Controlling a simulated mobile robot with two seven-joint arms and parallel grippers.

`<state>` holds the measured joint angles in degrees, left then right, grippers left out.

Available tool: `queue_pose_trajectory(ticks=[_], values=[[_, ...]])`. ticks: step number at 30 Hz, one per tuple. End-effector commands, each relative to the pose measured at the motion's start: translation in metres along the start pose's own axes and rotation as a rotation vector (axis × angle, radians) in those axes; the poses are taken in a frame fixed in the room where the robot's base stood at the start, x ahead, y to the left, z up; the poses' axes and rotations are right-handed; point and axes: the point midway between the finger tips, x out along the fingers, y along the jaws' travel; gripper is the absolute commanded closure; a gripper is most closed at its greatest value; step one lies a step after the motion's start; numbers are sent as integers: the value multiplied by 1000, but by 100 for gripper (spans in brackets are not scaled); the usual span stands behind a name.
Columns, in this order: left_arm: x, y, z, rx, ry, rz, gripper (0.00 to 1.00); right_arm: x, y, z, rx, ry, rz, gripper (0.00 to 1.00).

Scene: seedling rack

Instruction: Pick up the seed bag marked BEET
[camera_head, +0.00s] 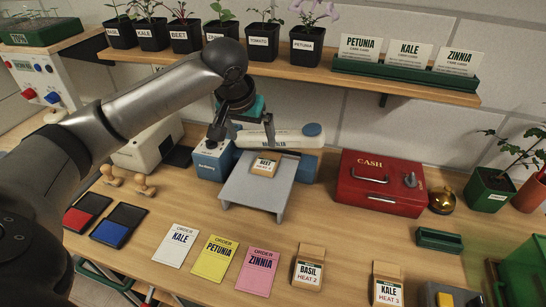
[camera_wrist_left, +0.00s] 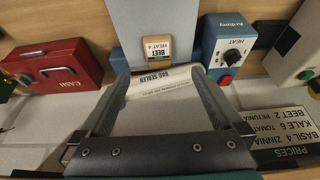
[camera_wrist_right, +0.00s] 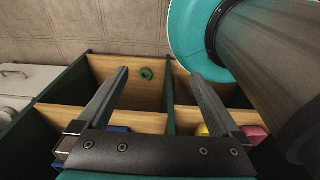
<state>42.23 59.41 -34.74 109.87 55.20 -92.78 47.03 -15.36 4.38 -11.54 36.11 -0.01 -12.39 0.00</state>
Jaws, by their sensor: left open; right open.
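The BEET seed bag (camera_head: 266,164) is a small tan packet with a white label, lying on the grey sloped plate (camera_head: 243,187) of the bag sealer. In the left wrist view the bag (camera_wrist_left: 157,47) reads BEET, HEAT 4 and lies beyond the fingertips. My left gripper (camera_head: 243,130) is open over the white sealer bar (camera_head: 280,138), behind and above the bag, not touching it. Its fingers (camera_wrist_left: 160,80) are spread and empty in the left wrist view. My right gripper (camera_wrist_right: 158,76) is open and empty above wooden compartments, seen only in the right wrist view.
A blue heat-dial box (camera_head: 213,161) stands left of the plate and a red cash box (camera_head: 380,183) right. Order cards, a BASIL bag (camera_head: 307,272) and a KALE bag (camera_head: 387,287) lie in front. A shelf (camera_head: 300,72) with potted seedlings runs above.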

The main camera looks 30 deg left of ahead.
Motion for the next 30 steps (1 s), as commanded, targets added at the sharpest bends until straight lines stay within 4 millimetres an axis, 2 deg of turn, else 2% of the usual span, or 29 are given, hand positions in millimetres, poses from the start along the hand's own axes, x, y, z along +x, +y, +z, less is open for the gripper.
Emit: queue_pose_trajectory(ticks=[4,8,13,20,30], values=[[29,1,2,1,-5,0,0,3,-5,32,0,-48,-7,0],[58,1,2,1,-5,0,0,6,-7,45,1,-70,-9,0],[86,2,1,3,-3,1,0,10,-6,42,0,-65,-7,0],[100,2,0,4,0,1,0,13,-2,27,0,-38,-2,0],[142,6,-3,4,-1,0,0,21,-2,28,1,-37,-2,0]])
